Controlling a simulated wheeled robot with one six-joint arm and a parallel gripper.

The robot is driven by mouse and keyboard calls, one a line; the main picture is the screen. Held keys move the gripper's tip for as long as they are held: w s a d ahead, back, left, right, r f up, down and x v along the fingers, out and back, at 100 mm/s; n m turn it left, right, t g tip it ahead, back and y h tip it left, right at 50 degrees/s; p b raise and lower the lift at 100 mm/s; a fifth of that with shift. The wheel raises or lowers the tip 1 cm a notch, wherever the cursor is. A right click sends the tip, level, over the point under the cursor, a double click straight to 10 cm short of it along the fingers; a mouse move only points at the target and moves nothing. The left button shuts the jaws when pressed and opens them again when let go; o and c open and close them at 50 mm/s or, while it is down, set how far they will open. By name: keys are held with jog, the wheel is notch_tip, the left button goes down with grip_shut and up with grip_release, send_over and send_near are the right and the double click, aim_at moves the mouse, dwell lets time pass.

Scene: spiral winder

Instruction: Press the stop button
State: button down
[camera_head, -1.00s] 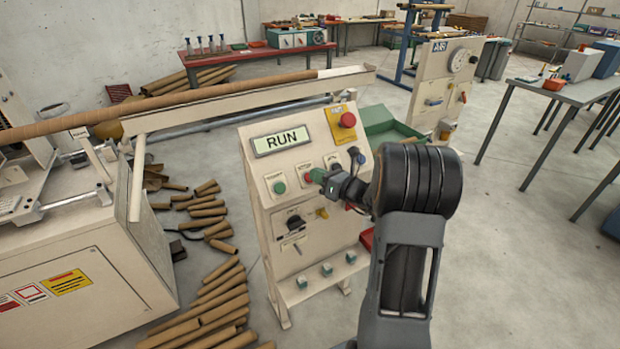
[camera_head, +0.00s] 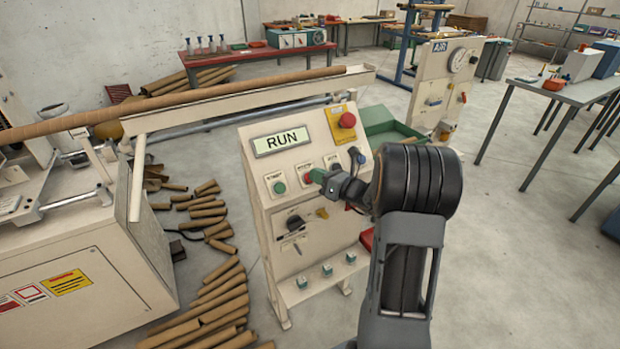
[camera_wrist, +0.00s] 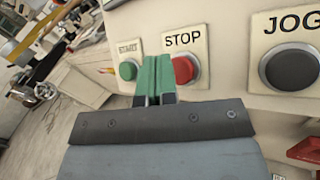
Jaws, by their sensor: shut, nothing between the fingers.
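The stop button (camera_wrist: 185,68) is a red round button under a STOP label in the wrist view, on the sloped cream control panel (camera_head: 262,178). My gripper (camera_wrist: 154,64) is shut and empty, with green fingertips just left of the red button and partly over its left edge. I cannot tell whether the tips touch it. In the head view my gripper (camera_head: 317,174) is at the panel and hides most of the stop button. The display (camera_head: 281,140) reads RUN.
The green start button (camera_wrist: 128,70) is left of my fingertips, and the dark JOG button (camera_wrist: 291,68) is to the right. A red emergency knob (camera_head: 347,120) on a yellow plate is higher on the panel. Cardboard tubes (camera_head: 222,291) lie on the floor to the left.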

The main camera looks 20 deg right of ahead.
dwell(0.7)
jog(key=shift+w+f, duration=0.3)
jog(key=shift+w, duration=0.05)
jog(key=shift+w+a+f+b, duration=0.1)
jog(key=shift+w+f+b, duration=0.2)
jog(key=shift+b, duration=0.15)
dwell(0.7)
jog(key=shift+s+r, duration=0.15)
jog(key=shift+r, duration=0.05)
jog(key=shift+s+r+p, duration=0.4)
jog(key=shift+s+p, duration=0.05)
jog(key=shift+s, duration=0.05)
dwell(0.4)
jog(key=s+r+p, duration=0.3)
jog(key=shift+s+d+r, duration=0.1)
jog(key=shift+s+d, duration=0.2)
jog(key=shift+s, duration=0.1)
